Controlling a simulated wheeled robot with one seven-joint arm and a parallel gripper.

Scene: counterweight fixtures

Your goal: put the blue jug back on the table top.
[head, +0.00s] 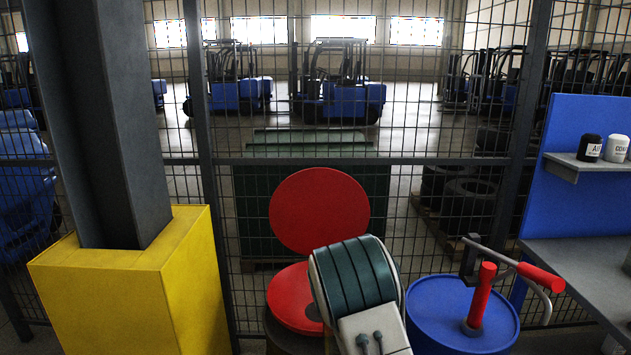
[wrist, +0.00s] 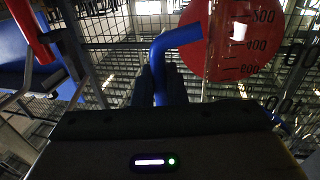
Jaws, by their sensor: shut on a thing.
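In the wrist view my gripper (wrist: 160,78) is shut on the blue handle (wrist: 178,42) of the jug. The handle rises from between the dark fingers and bends to the right. Black scale numbers show at the upper right, apparently on the jug's see-through wall, with a red disc behind them. The rest of the jug is cut off or hard to make out. In the head view my forearm hides the gripper and jug. A grey table top (head: 580,268) with a blue back panel (head: 600,150) stands at the right edge.
A blue drum (head: 435,310) with a red-handled pump (head: 482,295) stands between my arm and the table. A red disc (head: 320,210) stands upright behind a red round top (head: 290,298). A yellow-based post (head: 120,275) is left. Wire fence (head: 410,170) runs behind. Two small jars (head: 590,148) sit on a shelf.

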